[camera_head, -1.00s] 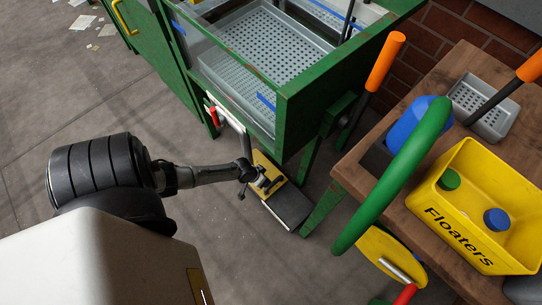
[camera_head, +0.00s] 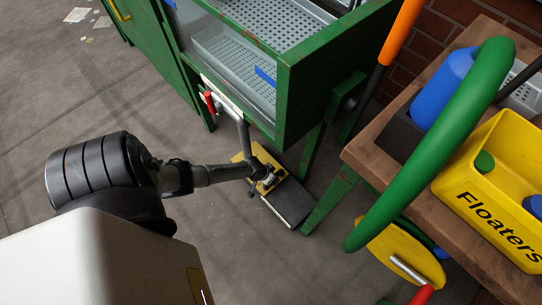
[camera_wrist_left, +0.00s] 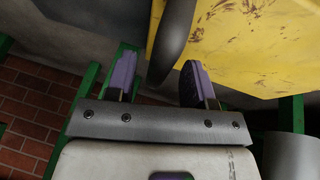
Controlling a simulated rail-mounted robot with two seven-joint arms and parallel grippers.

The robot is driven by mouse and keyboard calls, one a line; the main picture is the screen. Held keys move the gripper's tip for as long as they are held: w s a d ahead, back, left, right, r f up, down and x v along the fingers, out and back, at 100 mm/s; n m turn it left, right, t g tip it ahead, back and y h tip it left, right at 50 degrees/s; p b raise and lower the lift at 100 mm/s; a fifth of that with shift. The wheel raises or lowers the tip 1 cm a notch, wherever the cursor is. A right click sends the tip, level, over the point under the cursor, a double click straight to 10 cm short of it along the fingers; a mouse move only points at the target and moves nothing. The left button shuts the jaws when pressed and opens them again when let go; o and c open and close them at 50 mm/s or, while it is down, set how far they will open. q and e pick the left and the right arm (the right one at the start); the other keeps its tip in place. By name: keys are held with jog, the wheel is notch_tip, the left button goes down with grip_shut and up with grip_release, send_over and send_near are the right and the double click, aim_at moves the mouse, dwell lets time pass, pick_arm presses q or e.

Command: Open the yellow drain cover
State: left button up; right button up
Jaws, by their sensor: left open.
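The yellow drain cover (camera_head: 262,155) is low near the floor, under the corner of the green machine. A dark rectangular panel (camera_head: 292,204) lies beside it. My left gripper (camera_head: 268,182) is at the cover, partly hiding it. In the left wrist view the scratched yellow cover (camera_wrist_left: 250,45) fills the upper right. A dark curved bar (camera_wrist_left: 173,35), perhaps its handle, reaches down between the fingertips of my open left gripper (camera_wrist_left: 158,80). I cannot tell whether the bar touches a finger. My right gripper is not in view.
The green machine (camera_head: 300,75) with grey perforated trays and a red-tipped lever (camera_head: 210,103) stands just above my left gripper. A wooden table (camera_head: 365,150) with a yellow "Floaters" bin (camera_head: 490,222) is at right, behind a green curved tube (camera_head: 430,150). Open floor lies left.

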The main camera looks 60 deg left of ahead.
pick_arm(q)
grip_shut()
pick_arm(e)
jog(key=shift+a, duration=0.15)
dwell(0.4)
